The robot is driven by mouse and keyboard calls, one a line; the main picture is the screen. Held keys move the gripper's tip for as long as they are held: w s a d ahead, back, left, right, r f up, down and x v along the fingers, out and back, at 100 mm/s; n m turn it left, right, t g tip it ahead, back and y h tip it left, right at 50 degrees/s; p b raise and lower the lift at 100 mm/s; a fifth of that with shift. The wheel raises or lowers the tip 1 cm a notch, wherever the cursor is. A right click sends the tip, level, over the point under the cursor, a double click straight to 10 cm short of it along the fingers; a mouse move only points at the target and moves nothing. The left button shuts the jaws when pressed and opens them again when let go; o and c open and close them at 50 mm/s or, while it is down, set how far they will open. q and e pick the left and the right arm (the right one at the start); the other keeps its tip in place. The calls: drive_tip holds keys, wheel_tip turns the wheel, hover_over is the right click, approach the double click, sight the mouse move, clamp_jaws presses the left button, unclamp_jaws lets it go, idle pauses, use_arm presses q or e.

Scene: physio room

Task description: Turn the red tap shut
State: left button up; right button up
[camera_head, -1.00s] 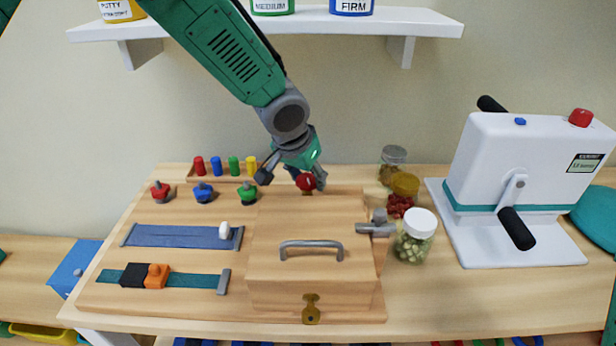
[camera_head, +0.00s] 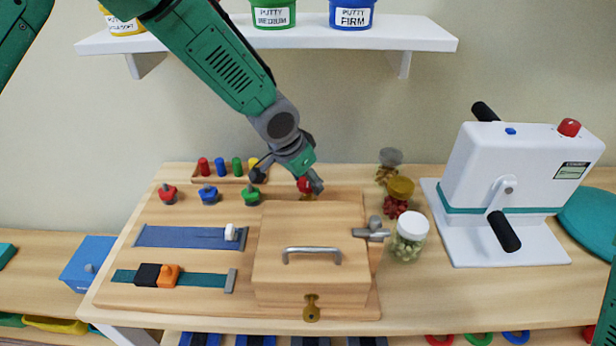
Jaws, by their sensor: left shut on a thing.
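The red tap (camera_head: 303,185) stands behind the wooden box, on a short brass-coloured stem at the back of the board. My left gripper (camera_head: 310,182) reaches down to it from the upper left and is shut on it. The grey fingers hide part of the red handle, so its exact angle is hard to tell. My right gripper is out of view.
The wooden box (camera_head: 276,267) with a grey handle stands just in front of the tap. Red (camera_head: 168,194), blue (camera_head: 208,194) and green knobs (camera_head: 250,196) sit left. Jars (camera_head: 409,240) and a white machine (camera_head: 519,167) stand right. A shelf (camera_head: 420,31) hangs above.

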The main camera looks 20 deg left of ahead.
use_arm(q)
drive_tip(key=o, duration=1.2)
drive_tip(key=shift+c, duration=0.2)
drive_tip(key=shift+s+a+r, duration=0.1)
drive_tip(key=shift+a+r, duration=0.05)
drive_tip(key=shift+r, duration=0.35)
drive_tip(key=v, duration=1)
drive_tip(key=shift+s+r, duration=0.25)
drive_tip(key=shift+r, duration=0.05)
drive_tip(key=shift+a, duration=0.1)
drive_tip(key=shift+r, duration=0.1)
